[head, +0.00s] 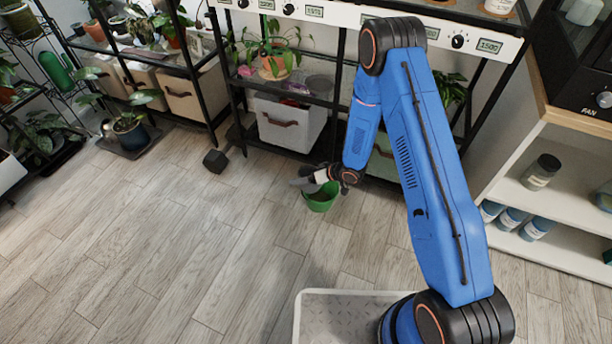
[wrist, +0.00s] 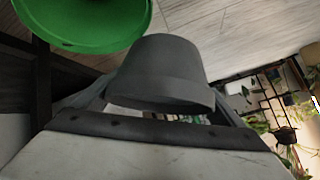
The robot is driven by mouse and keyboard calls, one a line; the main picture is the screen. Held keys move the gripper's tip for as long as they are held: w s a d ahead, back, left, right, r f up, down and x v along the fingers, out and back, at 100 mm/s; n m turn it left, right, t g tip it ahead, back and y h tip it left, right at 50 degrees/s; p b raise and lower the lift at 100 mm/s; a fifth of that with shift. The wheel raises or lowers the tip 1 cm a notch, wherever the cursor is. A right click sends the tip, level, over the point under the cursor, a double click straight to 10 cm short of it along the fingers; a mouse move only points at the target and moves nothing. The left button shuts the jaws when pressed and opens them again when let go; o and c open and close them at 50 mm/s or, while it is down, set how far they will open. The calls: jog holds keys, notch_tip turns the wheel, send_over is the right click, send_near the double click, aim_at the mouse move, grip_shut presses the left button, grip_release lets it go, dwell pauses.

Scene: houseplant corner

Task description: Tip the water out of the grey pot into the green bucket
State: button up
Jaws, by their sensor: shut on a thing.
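The grey pot (wrist: 165,70) is held between the two fingers of my gripper (wrist: 160,95) in the wrist view. Its wider rim band faces the bottom of that picture, and its inside and any water are hidden. The green bucket (wrist: 90,22) shows at the top left of the wrist view, apart from the pot in the picture. In the head view the green bucket (head: 322,200) stands on the floor, with my gripper (head: 312,180) low over its left rim. The pot is too small there to judge its tilt surely.
A black shelf rack with a white bin (head: 290,122) stands behind the bucket. A small dark grey object (head: 215,161) is on the floor to the left. A potted plant (head: 130,128) stands further left. The wooden floor (head: 170,240) in front is clear.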

jog(key=shift+w+d+f+n+t+h, duration=0.15)
jog(key=shift+n+t+h, duration=0.3)
jog(key=shift+t+h, duration=0.1)
jog(key=shift+w+d+f+n+t+h, duration=0.1)
jog(key=shift+w+n+t+h, duration=0.05)
jog(key=shift+n+t+h, duration=0.35)
jog(key=shift+r, duration=1.5)
